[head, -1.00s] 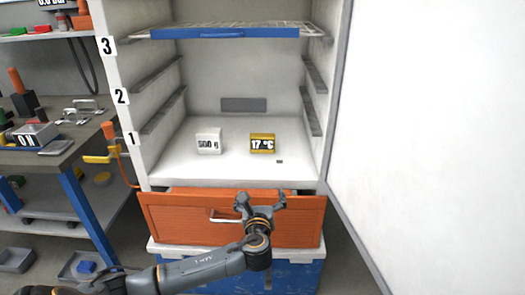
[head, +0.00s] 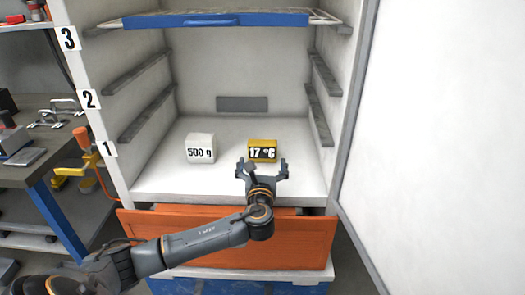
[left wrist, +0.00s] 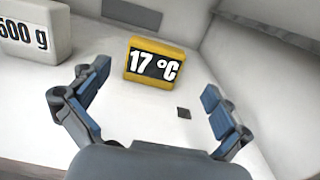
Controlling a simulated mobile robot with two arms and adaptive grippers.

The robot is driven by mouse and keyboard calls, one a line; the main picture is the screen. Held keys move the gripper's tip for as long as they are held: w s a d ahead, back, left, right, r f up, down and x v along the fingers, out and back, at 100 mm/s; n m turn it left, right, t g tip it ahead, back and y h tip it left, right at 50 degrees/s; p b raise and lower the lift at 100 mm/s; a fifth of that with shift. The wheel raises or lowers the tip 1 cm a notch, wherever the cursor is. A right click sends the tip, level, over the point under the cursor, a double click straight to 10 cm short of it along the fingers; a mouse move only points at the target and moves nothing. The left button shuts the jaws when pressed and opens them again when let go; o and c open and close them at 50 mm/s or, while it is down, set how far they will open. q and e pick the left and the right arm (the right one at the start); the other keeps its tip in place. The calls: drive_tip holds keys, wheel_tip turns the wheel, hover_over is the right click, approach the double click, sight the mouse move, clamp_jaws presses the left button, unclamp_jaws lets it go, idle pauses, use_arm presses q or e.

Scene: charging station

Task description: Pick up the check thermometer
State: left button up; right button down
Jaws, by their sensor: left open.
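The check thermometer is a small yellow block (head: 262,151) with a black display reading 17 °C. It stands upright on the white cabinet floor, and in the left wrist view (left wrist: 154,63) it sits ahead of my fingers, a little left of the middle of the gap. My left gripper (head: 261,165) is open and empty, just in front of the thermometer and apart from it. In the left wrist view, its fingers (left wrist: 155,108) are spread wide. My right gripper is not in view.
A white block marked 500 g (head: 200,148) stands left of the thermometer. A blue-edged wire shelf (head: 220,20) is above. The orange drawer (head: 300,240) is below, and the open white door (head: 440,150) is at right. A small dark square (left wrist: 183,113) is on the floor.

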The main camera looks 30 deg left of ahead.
sight(262, 147)
use_arm(q)
drive_tip(key=x, duration=0.4)
drive_tip(key=shift+w+a+f, duration=0.15)
drive_tip(key=shift+w, duration=0.1)
drive_tip(key=shift+b+x, duration=0.95)
drive_tip(key=shift+x, duration=1.9)
drive_tip(key=shift+s+a, duration=0.15)
drive_tip(key=c, duration=1)
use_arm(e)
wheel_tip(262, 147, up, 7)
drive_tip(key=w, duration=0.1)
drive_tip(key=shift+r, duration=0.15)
